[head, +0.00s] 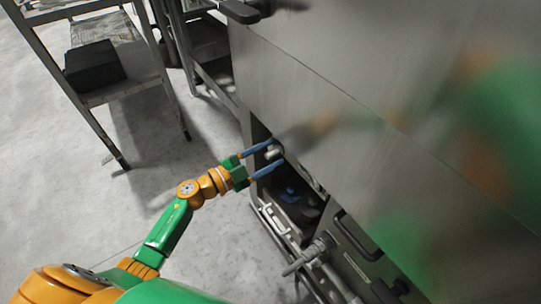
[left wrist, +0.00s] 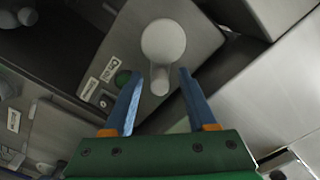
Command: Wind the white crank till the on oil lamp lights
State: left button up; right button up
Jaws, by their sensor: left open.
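The white crank (left wrist: 163,42) shows in the left wrist view as a pale round knob with a short stem, on a grey panel. In the head view its pale end (head: 273,152) shows at the machine's opening. My left gripper (head: 276,155) is open, its blue fingers pointing at the crank. In the left wrist view the gripper (left wrist: 160,74) has a finger on either side of the stem, with gaps visible. My right gripper is not in view.
The large steel machine body (head: 330,110) fills the right, above the opening. Pipes and a valve (head: 308,255) stand out below the opening. A metal rack (head: 125,92) with a black box (head: 94,66) stands at the far left. The grey floor between is clear.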

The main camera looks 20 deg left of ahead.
pick_arm(q)
grip_shut()
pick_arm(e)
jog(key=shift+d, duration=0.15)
pick_arm(q)
jog(key=shift+s+d+f+m, duration=0.15)
jog(key=shift+f+m, duration=0.1)
jog(key=shift+m, duration=0.15)
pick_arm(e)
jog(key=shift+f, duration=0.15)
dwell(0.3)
